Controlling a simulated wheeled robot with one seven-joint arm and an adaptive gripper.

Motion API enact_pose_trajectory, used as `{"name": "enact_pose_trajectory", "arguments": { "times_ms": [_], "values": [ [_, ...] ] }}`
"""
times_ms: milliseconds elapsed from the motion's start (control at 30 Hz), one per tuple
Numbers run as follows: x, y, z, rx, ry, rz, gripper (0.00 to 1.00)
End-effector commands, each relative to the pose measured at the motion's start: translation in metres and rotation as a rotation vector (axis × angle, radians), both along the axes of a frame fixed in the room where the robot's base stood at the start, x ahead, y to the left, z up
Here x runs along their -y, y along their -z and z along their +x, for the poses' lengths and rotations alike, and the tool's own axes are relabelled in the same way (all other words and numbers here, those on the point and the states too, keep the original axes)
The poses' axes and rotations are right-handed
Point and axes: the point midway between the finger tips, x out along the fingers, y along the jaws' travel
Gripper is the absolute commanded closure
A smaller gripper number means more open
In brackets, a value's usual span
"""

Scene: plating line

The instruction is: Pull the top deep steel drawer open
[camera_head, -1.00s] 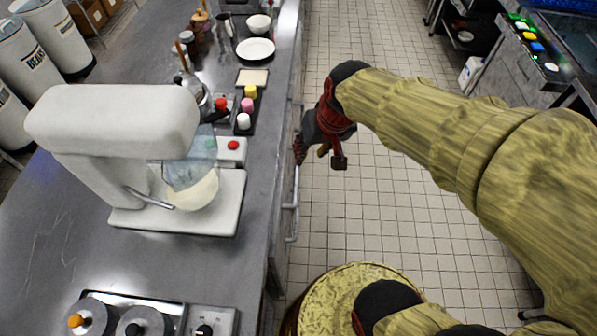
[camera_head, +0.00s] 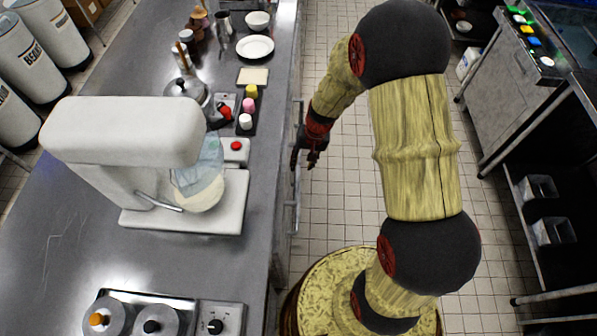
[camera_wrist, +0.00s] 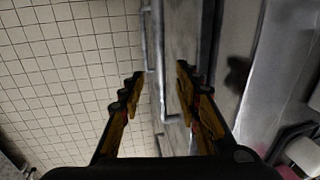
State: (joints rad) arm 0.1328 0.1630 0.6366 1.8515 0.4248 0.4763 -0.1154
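The steel drawer fronts (camera_wrist: 179,35) are seen steeply from above under the counter edge, and they look shut. One bar handle (camera_wrist: 160,75) lies between my fingers in the wrist view, and another (camera_wrist: 147,35) is farther along. In the head view a handle (camera_head: 297,205) shows as a thin bar beside the counter. I cannot tell which front is the top deep drawer. My gripper (camera_head: 303,160) is beside the counter front, and in the wrist view (camera_wrist: 160,79) its fingers are spread wide, one on each side of the handle line. No contact is visible.
The tiled floor (camera_head: 335,205) beside the drawers is clear. A shelf unit (camera_head: 540,165) stands at the right.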

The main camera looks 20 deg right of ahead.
Motion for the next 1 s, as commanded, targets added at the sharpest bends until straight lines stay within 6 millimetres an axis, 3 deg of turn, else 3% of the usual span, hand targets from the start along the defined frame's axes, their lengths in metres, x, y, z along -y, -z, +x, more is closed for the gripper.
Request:
{"name": "enact_pose_trajectory", "arguments": {
  "times_ms": [500, 800, 1000],
  "values": [
    [-0.012, 0.068, 0.004, -0.001, -0.002, -0.002, 0.67],
    [-0.013, 0.07, 0.005, 0.0, -0.002, -0.001, 0.68],
    [-0.013, 0.069, 0.005, 0.0, -0.002, -0.001, 0.79]
  ]
}}
